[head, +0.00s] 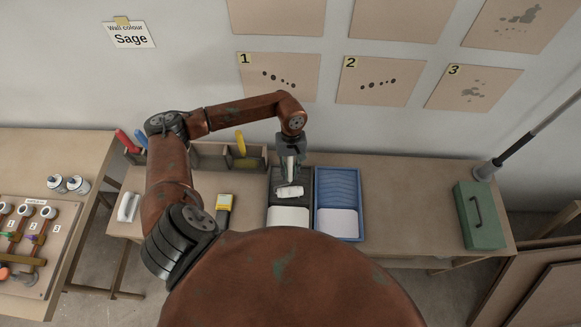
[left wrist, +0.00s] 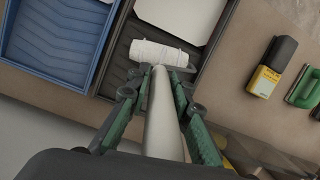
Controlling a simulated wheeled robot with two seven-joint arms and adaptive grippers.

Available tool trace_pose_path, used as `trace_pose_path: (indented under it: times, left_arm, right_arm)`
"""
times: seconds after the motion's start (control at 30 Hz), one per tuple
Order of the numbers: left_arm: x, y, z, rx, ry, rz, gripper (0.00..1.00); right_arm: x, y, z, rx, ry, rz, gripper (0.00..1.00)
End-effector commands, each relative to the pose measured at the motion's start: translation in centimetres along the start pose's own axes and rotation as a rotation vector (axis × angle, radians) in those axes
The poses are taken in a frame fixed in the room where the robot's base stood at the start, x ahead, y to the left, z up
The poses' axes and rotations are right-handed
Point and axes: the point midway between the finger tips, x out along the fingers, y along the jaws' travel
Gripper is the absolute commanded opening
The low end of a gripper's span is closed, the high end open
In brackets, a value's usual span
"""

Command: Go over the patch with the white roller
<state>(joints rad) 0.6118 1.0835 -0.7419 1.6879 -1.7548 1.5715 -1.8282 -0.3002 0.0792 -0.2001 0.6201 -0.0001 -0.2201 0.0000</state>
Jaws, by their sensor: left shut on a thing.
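My left gripper (head: 290,163) is shut on the pale handle of the white roller (head: 289,192) and points down over the dark tray (head: 273,190). In the left wrist view, the gripper's green fingers (left wrist: 157,92) close around the handle, and the white roller sleeve (left wrist: 160,53) lies across the ridged part of the dark tray (left wrist: 118,72). I cannot tell whether the sleeve touches the tray. On the wall hang panel 1 (head: 278,78) and panel 2 (head: 379,82) with rows of dark spots, and panel 3 (head: 473,90) with grey blotches. My right gripper is not in view.
A blue tray (head: 338,186) stands right of the dark one; both hold pale paint. A yellow-and-black tool (head: 224,208) and a white-handled tool (head: 128,207) lie left. A green box (head: 480,216) stands right.

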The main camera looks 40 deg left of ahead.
Motion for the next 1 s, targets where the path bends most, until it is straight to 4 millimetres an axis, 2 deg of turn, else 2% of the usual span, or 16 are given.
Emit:
trace_pose_path:
  times: [0.27, 0.5, 0.77, 1.0]
  left_arm:
    - [0.1, -0.2, -1.0, -0.007, 0.001, -0.011, 0.0]
    - [-0.6, 0.2, -2.9, -0.005, 0.001, -0.009, 0.0]
    - [-1.3, 0.6, -3.7, -0.002, 0.002, -0.005, 0.0]
    - [-1.8, 0.8, -5.4, -0.004, 0.002, -0.003, 0.0]
  right_arm:
    - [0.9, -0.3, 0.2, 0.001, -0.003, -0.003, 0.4]
    - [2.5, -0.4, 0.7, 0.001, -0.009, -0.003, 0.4]
    - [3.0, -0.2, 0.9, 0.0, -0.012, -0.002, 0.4]
    - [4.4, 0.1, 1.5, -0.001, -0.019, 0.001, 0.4]
